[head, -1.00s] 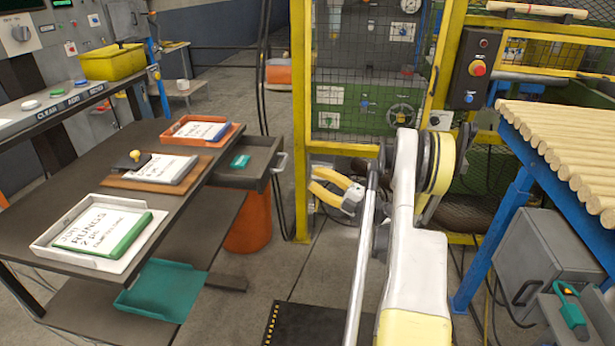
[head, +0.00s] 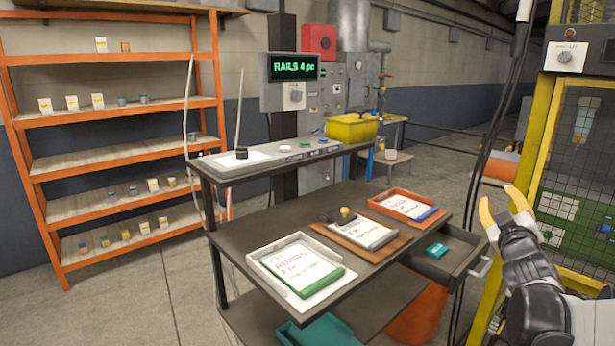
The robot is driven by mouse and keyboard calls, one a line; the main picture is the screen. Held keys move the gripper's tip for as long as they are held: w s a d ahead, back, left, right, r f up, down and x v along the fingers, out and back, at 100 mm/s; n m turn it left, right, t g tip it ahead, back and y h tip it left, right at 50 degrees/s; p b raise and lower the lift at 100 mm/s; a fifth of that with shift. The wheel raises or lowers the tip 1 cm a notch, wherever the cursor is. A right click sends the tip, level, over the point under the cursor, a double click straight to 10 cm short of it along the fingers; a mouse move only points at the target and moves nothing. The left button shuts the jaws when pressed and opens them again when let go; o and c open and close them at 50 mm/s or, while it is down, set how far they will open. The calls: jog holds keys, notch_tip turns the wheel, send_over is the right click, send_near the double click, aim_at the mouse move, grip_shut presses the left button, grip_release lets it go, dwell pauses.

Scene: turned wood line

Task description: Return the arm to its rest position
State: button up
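My gripper (head: 506,208) is at the right of the head view, pointing up, with its yellow fingers spread apart and nothing between them. My dark arm link shows below it at the lower right edge. The gripper appears just right of the open drawer (head: 441,272) of the dark table (head: 283,219) in the picture, touching nothing that I can see. How far it is from the drawer in depth I cannot tell.
The table bears a white tray (head: 254,258), a brown clipboard (head: 320,229) and an orange tray (head: 376,208). An orange shelf rack (head: 110,119) stands at left. A yellow machine cage (head: 537,160) stands at right. Floor at left front is clear.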

jog(key=s+a+f+m+g+y, duration=0.1)
jog(key=s+a+f+g+y, duration=0.1)
jog(key=s+a+f, duration=0.4)
jog(key=s+a+f+m+g+y, duration=0.1)
jog(key=s+a+f+g, duration=0.4)
jog(key=s+a, duration=0.7)
jog(key=s+a+f+m+g+y, duration=0.1)
jog(key=s+a+f+g+y, duration=0.3)
jog(key=s+a+f, duration=0.3)
jog(key=s+a, duration=0.2)
jog(key=a, duration=0.2)
jog(key=shift+s+a, duration=0.2)
jog(key=shift+a, duration=0.1)
